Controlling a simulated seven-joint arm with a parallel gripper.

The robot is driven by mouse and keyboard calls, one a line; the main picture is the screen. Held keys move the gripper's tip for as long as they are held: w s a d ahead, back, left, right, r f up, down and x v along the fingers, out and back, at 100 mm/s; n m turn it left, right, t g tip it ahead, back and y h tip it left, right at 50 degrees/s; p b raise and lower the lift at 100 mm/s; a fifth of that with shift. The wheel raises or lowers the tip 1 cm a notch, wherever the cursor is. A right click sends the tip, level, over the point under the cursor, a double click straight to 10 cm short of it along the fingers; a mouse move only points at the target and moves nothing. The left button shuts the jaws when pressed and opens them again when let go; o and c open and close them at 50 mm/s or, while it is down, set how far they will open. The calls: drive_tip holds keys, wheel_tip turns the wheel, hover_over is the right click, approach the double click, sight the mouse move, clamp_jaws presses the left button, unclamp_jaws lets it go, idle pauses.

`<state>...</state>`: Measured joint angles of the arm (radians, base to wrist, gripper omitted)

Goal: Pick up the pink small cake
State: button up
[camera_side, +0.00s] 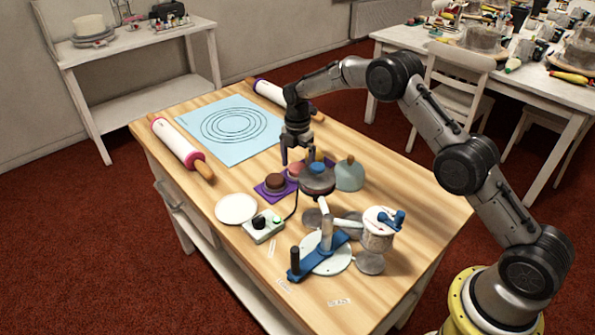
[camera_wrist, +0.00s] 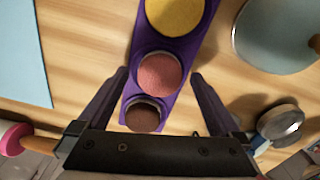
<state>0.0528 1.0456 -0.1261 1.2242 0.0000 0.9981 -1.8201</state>
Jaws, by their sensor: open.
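The pink small cake (camera_wrist: 161,73) sits on a purple tray (camera_wrist: 140,52) between a yellow cake (camera_wrist: 175,14) and a dark brown cake (camera_wrist: 143,115). In the side view the pink cake (camera_side: 294,170) is partly hidden by my gripper (camera_side: 297,160). The brown cake (camera_side: 274,181) shows left of it on the purple tray (camera_side: 262,191). In the wrist view my gripper (camera_wrist: 159,78) is open and empty, with its fingers to either side of the tray and the pink cake between their tips. I cannot tell the exact height of the fingertips above the tray.
A turntable with a blue knob (camera_side: 318,168) and a teal dome (camera_side: 349,175) stand close on the right. A white plate (camera_side: 236,209), a control box (camera_side: 264,226) and a blue-handled device (camera_side: 318,255) are nearer the front. A blue mat (camera_side: 232,150) and rolling pins lie behind.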

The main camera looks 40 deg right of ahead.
drive_tip(key=shift+f, duration=0.1)
drive_tip(key=c, duration=1.3)
